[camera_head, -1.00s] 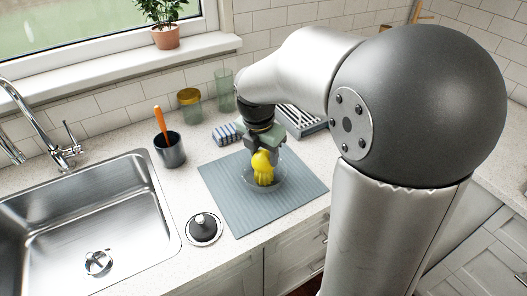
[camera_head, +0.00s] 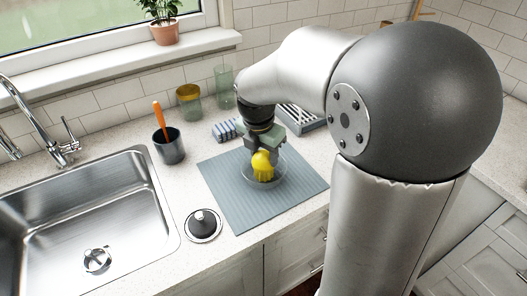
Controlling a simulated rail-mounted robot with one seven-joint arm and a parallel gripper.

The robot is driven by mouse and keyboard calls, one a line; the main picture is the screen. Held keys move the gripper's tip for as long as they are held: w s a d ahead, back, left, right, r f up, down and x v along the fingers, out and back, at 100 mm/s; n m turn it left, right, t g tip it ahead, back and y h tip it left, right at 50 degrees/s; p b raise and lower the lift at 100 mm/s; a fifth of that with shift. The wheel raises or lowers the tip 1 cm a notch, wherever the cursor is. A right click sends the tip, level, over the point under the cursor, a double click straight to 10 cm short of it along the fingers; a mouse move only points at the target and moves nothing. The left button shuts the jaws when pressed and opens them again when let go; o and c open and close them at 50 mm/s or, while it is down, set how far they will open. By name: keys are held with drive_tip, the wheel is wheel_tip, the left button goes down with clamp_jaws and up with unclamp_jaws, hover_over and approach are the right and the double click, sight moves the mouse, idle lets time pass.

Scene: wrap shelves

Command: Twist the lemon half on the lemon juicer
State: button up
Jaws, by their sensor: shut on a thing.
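The yellow lemon half (camera_head: 262,160) is in my gripper (camera_head: 262,151), whose jaws are shut on it. Below it is a yellow ribbed cone, the top of the lemon juicer (camera_head: 264,175). The juicer has a clear round dish around the cone and stands on the grey mat. The lemon half appears to sit on or just over the cone; I cannot tell whether they touch. My gripper hides the far side of the lemon.
The grey mat (camera_head: 232,205) lies on the counter. The steel sink (camera_head: 100,225) is at left, with a black plunger-like stopper (camera_head: 203,222) beside it. A dark cup (camera_head: 169,150) with an orange-handled tool, jars (camera_head: 189,103), a striped sponge (camera_head: 224,130) and a rack (camera_head: 300,117) stand behind.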

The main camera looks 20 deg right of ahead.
drive_tip(key=shift+f+b, duration=0.55)
drive_tip(key=shift+f, duration=0.35)
idle(0.4)
drive_tip(key=shift+r+n+p, duration=0.1)
drive_tip(key=shift+n+p, duration=0.55)
drive_tip(key=shift+n, duration=1.35)
drive_tip(key=m, duration=0.4)
drive_tip(key=shift+p, duration=0.3)
drive_tip(key=m, duration=0.4)
drive_tip(key=shift+g, duration=0.3)
